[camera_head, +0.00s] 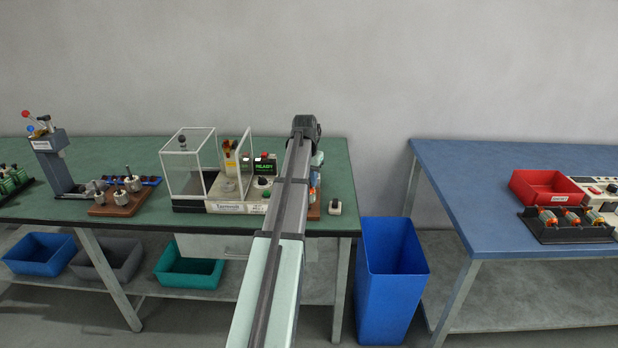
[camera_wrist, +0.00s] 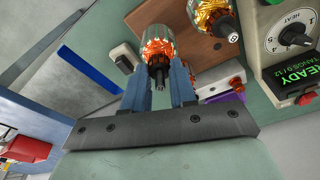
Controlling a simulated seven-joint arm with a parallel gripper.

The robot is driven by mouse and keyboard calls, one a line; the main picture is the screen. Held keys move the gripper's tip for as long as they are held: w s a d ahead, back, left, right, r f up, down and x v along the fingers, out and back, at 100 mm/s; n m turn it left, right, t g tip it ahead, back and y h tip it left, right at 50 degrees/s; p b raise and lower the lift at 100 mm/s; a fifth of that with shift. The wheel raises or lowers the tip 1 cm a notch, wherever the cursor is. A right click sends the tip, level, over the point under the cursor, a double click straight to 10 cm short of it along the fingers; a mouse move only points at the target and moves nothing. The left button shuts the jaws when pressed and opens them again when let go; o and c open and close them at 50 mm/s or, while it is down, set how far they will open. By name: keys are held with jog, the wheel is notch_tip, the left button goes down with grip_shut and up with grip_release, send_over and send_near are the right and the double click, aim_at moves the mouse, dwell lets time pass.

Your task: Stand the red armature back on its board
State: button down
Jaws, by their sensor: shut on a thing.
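In the wrist view, my gripper (camera_wrist: 161,75) is shut on the red armature (camera_wrist: 157,43), which has orange-red windings. Its shaft end points toward the camera, between the two blue-grey fingers. The brown board (camera_wrist: 202,52) is behind and beside it. I cannot tell whether the armature touches the board. A second armature with gold windings (camera_wrist: 213,15) is on the board, to the right.
A small white switch box (camera_wrist: 124,57) is at the left. A blue bin (camera_head: 392,290) stands on the floor between the green bench (camera_head: 340,165) and blue bench (camera_head: 470,165).

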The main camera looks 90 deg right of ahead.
jog(key=shift+f, duration=0.9)
dwell(0.3)
jog(key=c, duration=0.8)
grip_release()
jog(key=shift+r, duration=0.1)
jog(key=shift+r, duration=2.15)
jog(key=shift+r, duration=0.15)
jog(key=r, duration=0.4)
jog(key=a+r, duration=0.1)
jog(key=r, duration=0.4)
jog(key=a+r, duration=0.1)
jog(key=r, duration=0.3)
jog(key=shift+w+r, duration=0.2)
jog(key=shift+w, duration=0.2)
